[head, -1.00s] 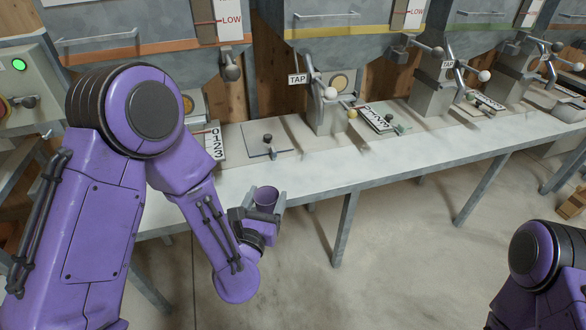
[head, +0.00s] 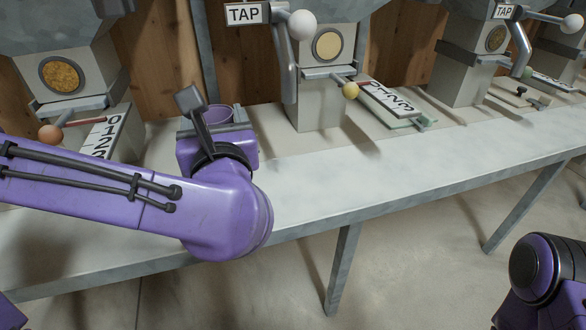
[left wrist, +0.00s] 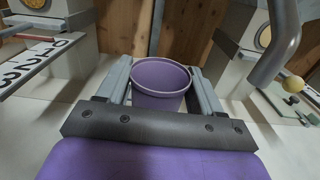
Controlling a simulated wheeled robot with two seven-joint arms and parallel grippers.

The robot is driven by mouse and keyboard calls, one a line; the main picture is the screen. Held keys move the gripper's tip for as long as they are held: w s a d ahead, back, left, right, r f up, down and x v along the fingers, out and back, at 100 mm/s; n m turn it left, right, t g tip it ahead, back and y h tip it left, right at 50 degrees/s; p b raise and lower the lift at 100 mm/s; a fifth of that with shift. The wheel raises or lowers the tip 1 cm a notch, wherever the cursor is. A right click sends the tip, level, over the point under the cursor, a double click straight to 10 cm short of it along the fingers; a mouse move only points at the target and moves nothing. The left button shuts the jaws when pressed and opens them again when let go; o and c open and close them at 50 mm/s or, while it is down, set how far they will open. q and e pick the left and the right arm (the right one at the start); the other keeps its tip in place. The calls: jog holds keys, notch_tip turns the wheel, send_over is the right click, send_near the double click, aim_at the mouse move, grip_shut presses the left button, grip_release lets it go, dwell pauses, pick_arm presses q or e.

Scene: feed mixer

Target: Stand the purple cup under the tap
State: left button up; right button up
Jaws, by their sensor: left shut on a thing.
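The purple cup (head: 218,117) is upright between the fingers of my left gripper (head: 214,122), which is shut on it. The left wrist view shows the cup (left wrist: 161,78) from above its rim, and it looks empty. The tap, a grey bent pipe (head: 289,80) with a white ball knob (head: 301,25) and a TAP sign (head: 247,14), stands to the right of the cup. In the left wrist view the tap pipe (left wrist: 278,48) is also right of the cup and apart from it. I cannot tell whether the cup's base touches the bench. My right gripper is out of view.
The long grey bench (head: 330,168) is clear in front of the tap. A number scale (head: 104,136) lies left of my gripper, and another scale plate (head: 391,98) lies right of the tap. A yellow ball knob (head: 350,90) sticks out below the round window (head: 328,45).

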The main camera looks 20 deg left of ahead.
pick_arm(q)
jog(key=w+d+f, duration=0.3)
jog(key=f, duration=0.1)
jog(key=w+d+f+p, duration=0.1)
jog(key=w+d+f, duration=0.2)
jog(key=f, duration=0.1)
jog(key=w+d+f+p, duration=0.1)
jog(key=w+d+f, duration=0.1)
jog(key=d+f, duration=0.1)
jog(key=shift+w+d+f, duration=0.1)
jog(key=shift+w+f, duration=0.3)
jog(key=shift+f, duration=0.3)
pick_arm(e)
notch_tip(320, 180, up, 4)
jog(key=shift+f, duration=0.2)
pick_arm(q)
jog(key=shift+f, duration=0.15)
jog(key=o, duration=1.1)
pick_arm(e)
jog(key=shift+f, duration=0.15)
